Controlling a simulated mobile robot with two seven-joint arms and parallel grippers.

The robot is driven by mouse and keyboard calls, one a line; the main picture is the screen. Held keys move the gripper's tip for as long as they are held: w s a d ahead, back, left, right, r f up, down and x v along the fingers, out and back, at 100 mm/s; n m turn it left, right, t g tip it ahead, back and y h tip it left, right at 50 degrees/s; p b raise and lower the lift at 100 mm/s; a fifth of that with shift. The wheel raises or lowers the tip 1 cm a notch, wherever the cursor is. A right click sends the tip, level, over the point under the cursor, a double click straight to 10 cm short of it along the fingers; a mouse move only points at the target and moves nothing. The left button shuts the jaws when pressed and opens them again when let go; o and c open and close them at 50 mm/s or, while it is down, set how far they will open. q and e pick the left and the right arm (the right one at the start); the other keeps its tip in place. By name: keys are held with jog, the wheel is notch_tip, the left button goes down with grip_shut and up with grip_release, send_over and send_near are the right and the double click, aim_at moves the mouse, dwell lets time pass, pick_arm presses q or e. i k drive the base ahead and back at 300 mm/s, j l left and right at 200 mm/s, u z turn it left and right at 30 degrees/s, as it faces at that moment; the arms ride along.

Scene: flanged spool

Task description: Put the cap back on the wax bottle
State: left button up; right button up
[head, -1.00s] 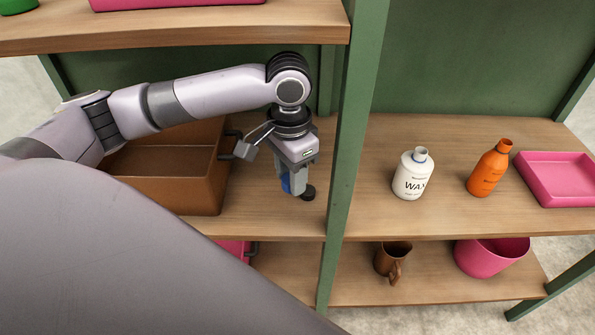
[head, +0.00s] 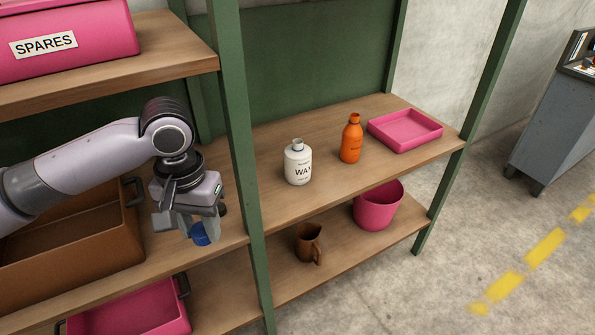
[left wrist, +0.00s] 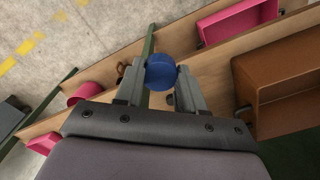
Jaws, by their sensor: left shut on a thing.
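The white wax bottle (head: 299,168) stands upright on the right part of the middle shelf, its neck bare with no cap on it. My left gripper (head: 197,222) is left of the green post and shut on a blue cap (head: 200,234), which shows between and below the fingers. In the left wrist view, the blue cap (left wrist: 161,72) sits between the two fingertips (left wrist: 162,84). The gripper is well apart from the bottle. My right gripper is in neither view.
A green post (head: 240,150) stands between my left gripper and the bottle. An orange bottle (head: 351,141) and a pink tray (head: 405,131) are right of the wax bottle. A brown crate (head: 75,245) is at left. A small black thing (head: 223,210) is partly hidden behind the gripper.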

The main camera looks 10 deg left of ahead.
aim_at(298, 155)
jog(key=l+u, duration=0.1)
jog(key=u, duration=0.3)
jog(key=i+l+u, duration=0.1)
jog(key=u, duration=0.25)
jog(key=l+u, duration=0.2)
jog(key=u, duration=0.2)
jog(key=l+u, duration=0.4)
jog(key=l, duration=0.25)
jog(key=k+l+u, duration=0.2)
jog(key=l, duration=1.15)
jog(key=k+l+u, duration=0.1)
jog(key=l, duration=0.6)
